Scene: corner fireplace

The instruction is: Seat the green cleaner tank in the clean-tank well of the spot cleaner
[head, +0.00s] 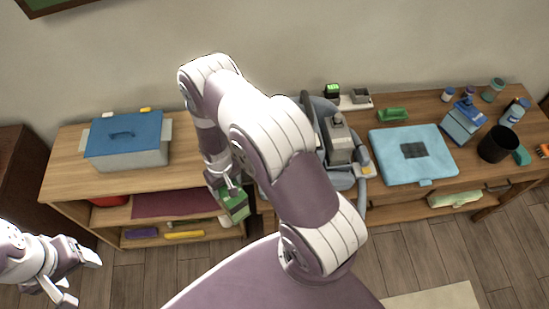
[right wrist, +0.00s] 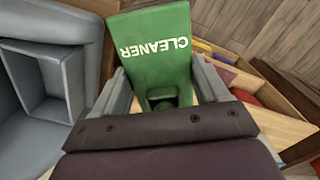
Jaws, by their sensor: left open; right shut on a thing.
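The green cleaner tank (head: 236,209) is in my right gripper (head: 231,190), left of the spot cleaner (head: 340,147) and in front of the shelf. In the right wrist view the tank (right wrist: 158,60) shows white CLEANER lettering, upside down, between the two fingers. The spot cleaner (right wrist: 62,130) shows at the left of that view, with an empty square recess (right wrist: 38,82) beside the tank; the tank is outside it. I cannot tell if this is the clean-tank well. My right arm hides part of the spot cleaner in the head view. My left gripper (head: 83,276) is open and empty at the lower left.
A grey box with a blue lid (head: 127,138) stands on the left shelf top. A light-blue case (head: 413,153), a green tray (head: 392,114), a black cup (head: 497,145) and several bottles occupy the right table. The floor in front is mostly clear.

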